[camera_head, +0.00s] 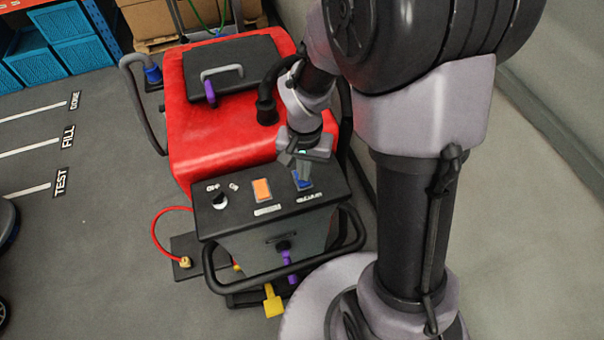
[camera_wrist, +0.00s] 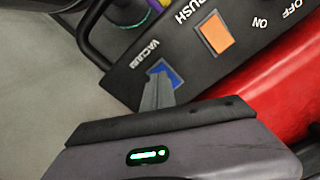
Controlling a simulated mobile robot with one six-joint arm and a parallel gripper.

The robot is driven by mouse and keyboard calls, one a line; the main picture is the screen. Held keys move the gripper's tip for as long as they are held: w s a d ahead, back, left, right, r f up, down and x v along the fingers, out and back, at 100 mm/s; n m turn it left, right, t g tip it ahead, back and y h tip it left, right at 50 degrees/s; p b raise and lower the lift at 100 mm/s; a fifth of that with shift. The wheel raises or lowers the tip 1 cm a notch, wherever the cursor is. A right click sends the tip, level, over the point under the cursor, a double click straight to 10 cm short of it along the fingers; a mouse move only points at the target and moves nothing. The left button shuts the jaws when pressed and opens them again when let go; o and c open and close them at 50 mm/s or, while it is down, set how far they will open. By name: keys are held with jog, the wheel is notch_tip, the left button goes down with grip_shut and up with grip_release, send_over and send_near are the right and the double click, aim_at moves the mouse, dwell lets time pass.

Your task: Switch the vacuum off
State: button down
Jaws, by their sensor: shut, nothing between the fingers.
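The vacuum switch (camera_wrist: 166,71) is a blue rocker beside the label VACUUM on the black control panel of the red scrubber. It also shows in the head view (camera_head: 303,181), partly covered by my gripper. My gripper (camera_wrist: 155,98) is shut and empty, with its fingertips over the near edge of the blue switch. In the head view my gripper (camera_head: 300,172) points down at the right end of the panel. I cannot tell whether the fingertips touch the switch, nor which way the rocker is tipped.
An orange brush switch (camera_head: 262,190) sits left of the blue one in the head view, with a black on/off knob (camera_head: 219,198) further left. A black handlebar (camera_head: 280,276) runs around the panel's front. The red tank (camera_head: 215,125) stands behind. Grey floor (camera_head: 100,260) is open to the left.

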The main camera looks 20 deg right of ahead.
jog(key=shift+f+b, duration=0.85)
jog(key=shift+f, duration=0.1)
dwell(0.3)
notch_tip(320, 180, up, 7)
jog(key=p, duration=0.5)
jog(key=shift+r+p, duration=0.15)
jog(key=shift+p, duration=0.15)
jog(key=shift+a+f+b, duration=0.1)
jog(key=shift+f+b, duration=0.15)
jog(key=shift+b, duration=0.9)
jog(key=s+a+f+t+y+b, duration=0.1)
jog(key=s+a+t+b, duration=0.1)
jog(key=s+b, duration=0.4)
jog(key=s+a+f+n+t+y+b, duration=0.1)
jog(key=s+t+b, duration=0.2)
jog(key=b, duration=1)
jog(key=s, duration=0.3)
jog(key=shift+s+a+n+t, duration=0.3)
jog(key=shift+s+a+t, duration=0.05)
jog(key=shift+s+t, duration=0.05)
